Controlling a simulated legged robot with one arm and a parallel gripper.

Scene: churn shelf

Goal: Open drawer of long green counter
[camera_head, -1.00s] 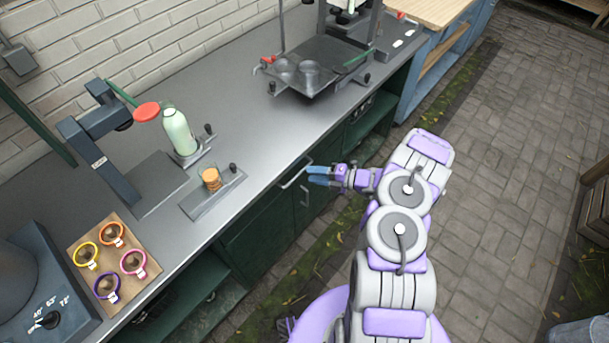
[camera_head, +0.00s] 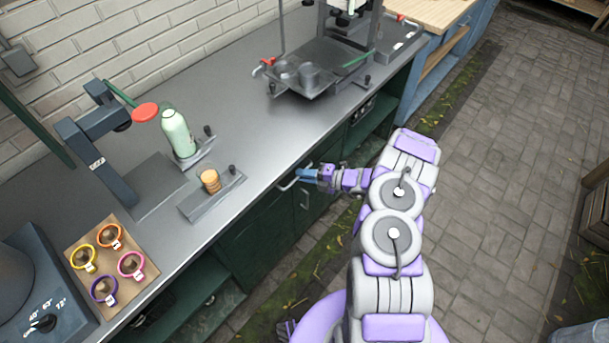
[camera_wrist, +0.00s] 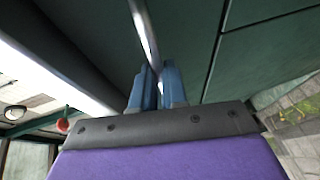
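The long green counter (camera_head: 240,246) has a grey metal top and dark green fronts. A silver bar handle (camera_head: 288,184) sticks out from its front, just below the top edge. The handle also shows in the wrist view (camera_wrist: 143,32), running down between the fingers. My gripper (camera_head: 305,174) is at the handle, its blue fingers (camera_wrist: 157,88) close together around the bar. The part of the bar inside the fingers is hidden. The drawer front (camera_wrist: 188,40) looks flush with the counter.
On the counter stand a green bottle (camera_head: 178,133), a stack of round biscuit-like pieces (camera_head: 211,181), a board with several coloured cups (camera_head: 127,290) and a press-like machine (camera_head: 320,65). Open shelves (camera_head: 208,305) lie lower left.

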